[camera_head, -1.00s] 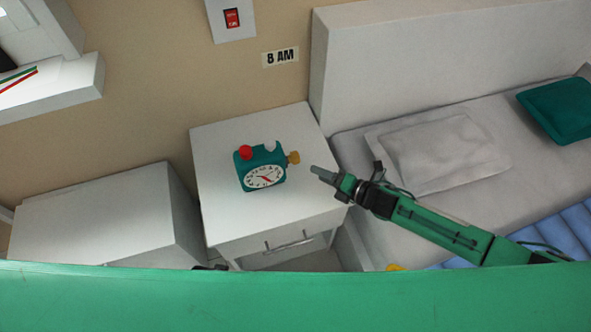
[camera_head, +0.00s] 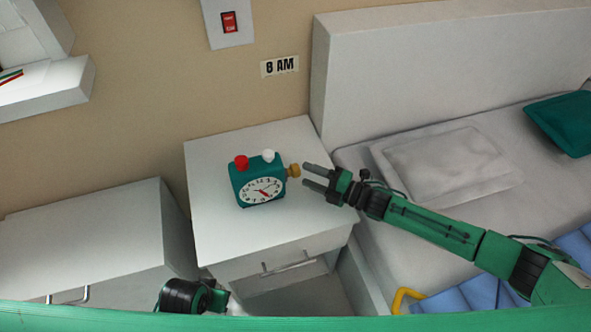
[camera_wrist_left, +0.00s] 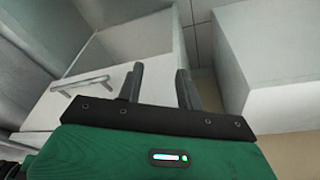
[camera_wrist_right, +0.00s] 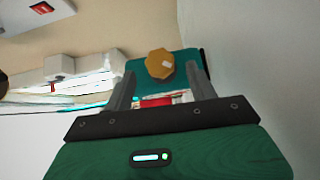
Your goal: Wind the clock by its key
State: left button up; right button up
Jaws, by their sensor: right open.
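The teal clock (camera_head: 258,182) stands on the white nightstand (camera_head: 215,225), its white dial facing me. It has a red knob and a white knob on top. Its yellow-orange key (camera_head: 294,170) sticks out on the right side. My right gripper (camera_head: 304,174) is open just right of the key, its fingertips pointing at it. In the right wrist view the key (camera_wrist_right: 160,64) shows between the two spread fingers (camera_wrist_right: 160,85), in front of the clock's teal side. My left gripper (camera_wrist_left: 160,69) is open and empty in the left wrist view, low near white furniture.
A bed (camera_head: 440,215) with a pillow lies right of the nightstand, under my right arm. A white cabinet (camera_head: 85,235) stands on the left. The wall holds an "8 AM" sign (camera_head: 280,66) and a red switch (camera_head: 229,22). The nightstand top around the clock is clear.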

aim_at(300, 173)
jog(key=x, duration=0.5)
jog(key=shift+a, duration=0.1)
jog(key=c, duration=1)
